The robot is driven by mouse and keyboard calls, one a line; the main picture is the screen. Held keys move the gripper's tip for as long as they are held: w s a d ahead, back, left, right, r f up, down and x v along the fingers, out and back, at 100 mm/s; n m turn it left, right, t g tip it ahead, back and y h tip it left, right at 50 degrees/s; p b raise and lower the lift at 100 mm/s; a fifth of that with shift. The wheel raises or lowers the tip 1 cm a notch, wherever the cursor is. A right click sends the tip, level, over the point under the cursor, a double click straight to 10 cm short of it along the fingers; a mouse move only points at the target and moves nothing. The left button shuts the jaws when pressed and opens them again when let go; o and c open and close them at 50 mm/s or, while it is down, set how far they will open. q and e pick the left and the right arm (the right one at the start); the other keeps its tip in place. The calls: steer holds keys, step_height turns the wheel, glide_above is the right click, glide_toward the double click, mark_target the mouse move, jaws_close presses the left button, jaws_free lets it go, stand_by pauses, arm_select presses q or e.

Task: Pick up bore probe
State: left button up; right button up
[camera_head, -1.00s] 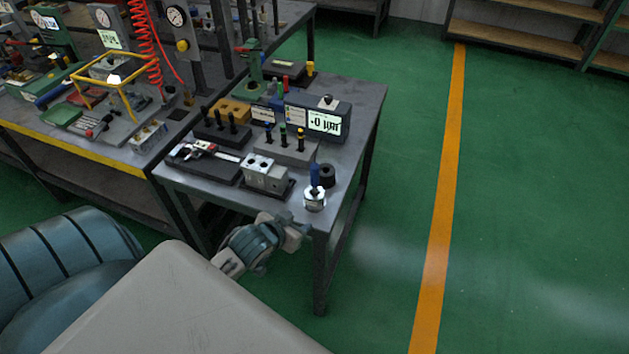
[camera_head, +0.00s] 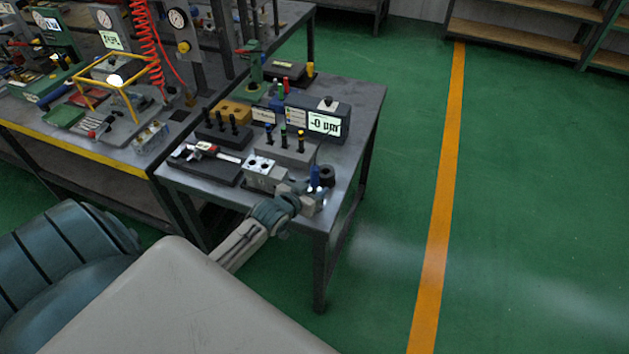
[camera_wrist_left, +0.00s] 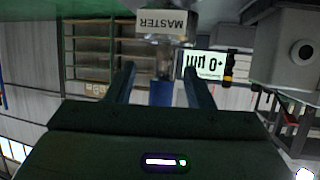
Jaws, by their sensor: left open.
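The bore probe has a blue handle (camera_head: 315,174) and stands upright at the front right corner of the small grey table. In the left wrist view, which is upside down, its blue handle (camera_wrist_left: 162,93) lies between my fingers, and its metal part meets a silvery ring labelled MASTER (camera_wrist_left: 165,22). My left gripper (camera_head: 312,192) is open around the handle, with a finger on each side and gaps showing. In the head view the gripper hides the probe's lower part and most of the ring. My right gripper is in neither view.
A steel block with bores (camera_head: 262,170) sits left of the probe. A black ring (camera_head: 327,176) stands close behind it. The right table edge is clear.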

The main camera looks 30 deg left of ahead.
mark_target(313, 188)
arm_select(q)
steer(key=shift+p+x, duration=0.35)
steer(key=shift+x, duration=1.45)
steer(key=shift+s+a+f, duration=0.1)
steer(key=shift+a, duration=0.05)
jaws_close()
